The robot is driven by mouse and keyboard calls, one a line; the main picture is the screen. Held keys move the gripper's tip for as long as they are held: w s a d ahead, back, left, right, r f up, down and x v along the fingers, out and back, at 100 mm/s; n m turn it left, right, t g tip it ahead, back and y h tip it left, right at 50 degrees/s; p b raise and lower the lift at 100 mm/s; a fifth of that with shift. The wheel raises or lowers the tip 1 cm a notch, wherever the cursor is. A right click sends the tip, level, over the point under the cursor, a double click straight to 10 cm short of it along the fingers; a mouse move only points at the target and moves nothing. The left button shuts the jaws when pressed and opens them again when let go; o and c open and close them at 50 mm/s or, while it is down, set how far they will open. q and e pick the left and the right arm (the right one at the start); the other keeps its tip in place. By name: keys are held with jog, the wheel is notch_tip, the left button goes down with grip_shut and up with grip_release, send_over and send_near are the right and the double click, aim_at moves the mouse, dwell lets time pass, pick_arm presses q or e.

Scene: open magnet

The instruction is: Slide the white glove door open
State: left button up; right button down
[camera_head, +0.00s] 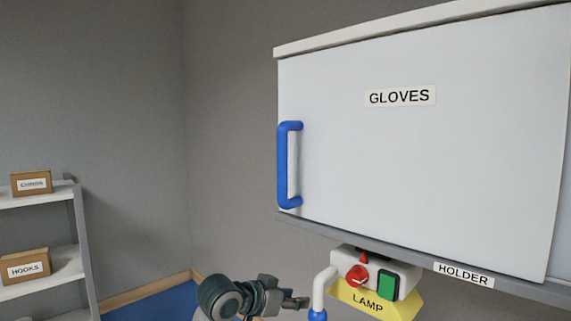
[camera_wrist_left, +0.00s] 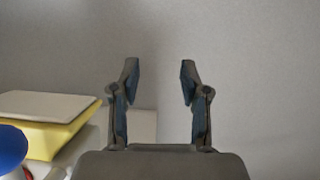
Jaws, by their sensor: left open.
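The white glove door (camera_head: 420,150) carries a GLOVES label and fills the right of the head view. Its blue vertical handle (camera_head: 288,165) is on the door's left edge. The door covers the front of the cabinet, with a grey strip visible at the far right. My left gripper (camera_head: 303,302) is low in the head view, below the handle and apart from it. In the left wrist view its two fingers (camera_wrist_left: 160,85) are spread with nothing between them, facing a grey wall. My right gripper is not in view.
A control box with a red knob (camera_head: 357,276) and green button (camera_head: 387,286) hangs under the cabinet above a yellow LAMP part (camera_head: 372,302). A white and blue pipe (camera_head: 322,290) stands close to my left gripper. Shelves with boxes (camera_head: 32,183) are at left.

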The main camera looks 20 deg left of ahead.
pick_arm(q)
jog(key=s+a+r+t+h, duration=0.15)
jog(key=s+r, duration=0.25)
jog(key=r, duration=0.5)
jog(key=s+a+r, duration=0.2)
jog(key=s+r, duration=0.3)
jog(key=r, duration=0.4)
jog(key=s+a+r+m+t+h, duration=0.2)
jog(key=s+a+r+h, duration=0.1)
jog(key=s+r, duration=1.25)
jog(key=p, duration=0.5)
send_over(282, 194)
jog(key=w, duration=0.1)
jog(key=shift+w+a+f, duration=0.15)
jog(key=shift+a+f, duration=0.05)
jog(key=shift+f, duration=0.05)
grip_shut()
